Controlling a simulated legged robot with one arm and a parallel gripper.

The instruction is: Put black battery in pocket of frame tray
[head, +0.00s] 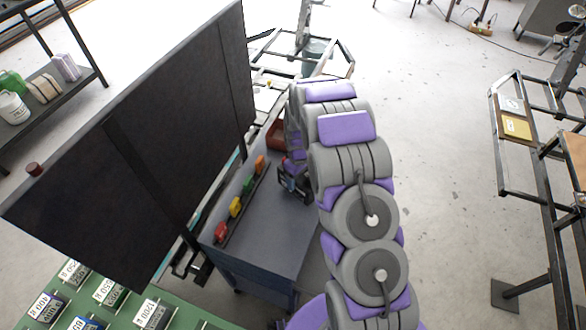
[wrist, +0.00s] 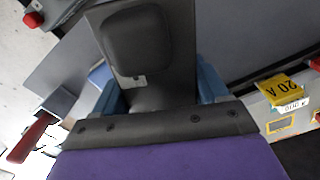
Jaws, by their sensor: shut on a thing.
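My gripper (wrist: 160,92) is shut on a black block, which looks like the black battery (wrist: 140,40). In the wrist view the block stands between two blue jaw parts, with a raised rounded square and a small pale mark on its face. In the head view my gripper (head: 293,185) is over the right side of the grey-blue cart top; the block is too small and dark to tell apart there. I cannot make out the frame tray or its pocket for certain in either view.
The cart top (head: 262,230) bears a row of red, yellow (head: 235,207), green and orange blocks and a red-brown bin (head: 278,135). A tall dark panel (head: 140,140) stands left.

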